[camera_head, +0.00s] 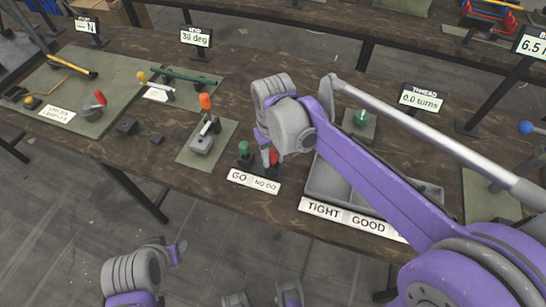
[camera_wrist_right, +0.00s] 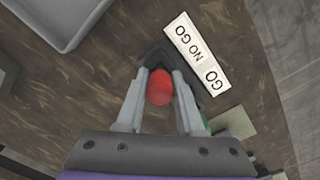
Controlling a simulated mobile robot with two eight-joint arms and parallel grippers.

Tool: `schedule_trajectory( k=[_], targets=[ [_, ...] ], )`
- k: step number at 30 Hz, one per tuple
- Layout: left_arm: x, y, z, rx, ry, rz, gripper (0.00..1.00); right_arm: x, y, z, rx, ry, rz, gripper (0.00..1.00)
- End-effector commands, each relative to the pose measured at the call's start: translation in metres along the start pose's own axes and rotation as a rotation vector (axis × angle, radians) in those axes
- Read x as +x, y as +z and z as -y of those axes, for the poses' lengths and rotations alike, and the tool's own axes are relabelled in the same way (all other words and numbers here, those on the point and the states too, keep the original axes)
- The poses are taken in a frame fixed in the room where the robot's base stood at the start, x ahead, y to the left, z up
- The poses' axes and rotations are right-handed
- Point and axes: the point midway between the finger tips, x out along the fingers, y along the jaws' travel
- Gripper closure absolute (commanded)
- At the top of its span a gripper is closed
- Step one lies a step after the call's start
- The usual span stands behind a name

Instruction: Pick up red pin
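The red pin (camera_head: 274,156) stands in the dark holder behind the "GO / NO GO" label, on the NO GO side. In the right wrist view the red pin (camera_wrist_right: 160,88) shows its rounded red top between my right gripper's fingers. My right gripper (camera_head: 266,150) reaches down at it from above; in the wrist view the right gripper (camera_wrist_right: 161,76) has a finger on each side, with narrow gaps to the red top. Its lower part is hidden. My left gripper (camera_head: 178,251) is low at the left, away from the table; its opening is unclear.
A green pin (camera_head: 244,148) stands close left of the red one. The GO / NO GO label (camera_wrist_right: 197,56) lies in front. A grey tray (camera_head: 322,182) stands to the right. A clamp with an orange handle (camera_head: 205,102) stands to the left.

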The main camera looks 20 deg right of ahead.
Motion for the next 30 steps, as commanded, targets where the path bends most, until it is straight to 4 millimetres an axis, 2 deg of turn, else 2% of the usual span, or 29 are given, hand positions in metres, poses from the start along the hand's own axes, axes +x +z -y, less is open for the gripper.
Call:
schedule_trajectory(
  k=[1, 5, 6, 17, 20, 30],
  targets=[
    [0.000, 0.000, 0.000, 0.000, 0.000, 0.000, 0.50, 0.000, 0.000, 0.000, 0.000, 0.000, 0.000, 0.74],
    [0.000, 0.000, 0.000, 0.000, 0.000, 0.000, 0.50, 0.000, 0.000, 0.000, 0.000, 0.000, 0.000, 0.98],
    [0.000, 0.000, 0.000, 0.000, 0.000, 0.000, 0.50, 0.000, 0.000, 0.000, 0.000, 0.000, 0.000, 1.00],
    [0.000, 0.000, 0.000, 0.000, 0.000, 0.000, 0.50, -0.003, 0.000, 0.000, 0.000, 0.000, 0.000, 1.00],
    [-0.002, -0.001, 0.000, 0.000, 0.000, -0.001, 0.50, -0.013, 0.000, 0.000, 0.000, 0.000, 0.000, 1.00],
    [-0.008, -0.005, 0.000, 0.000, 0.000, -0.003, 0.50, -0.079, 0.000, 0.000, 0.000, 0.000, 0.000, 1.00]
  ],
)
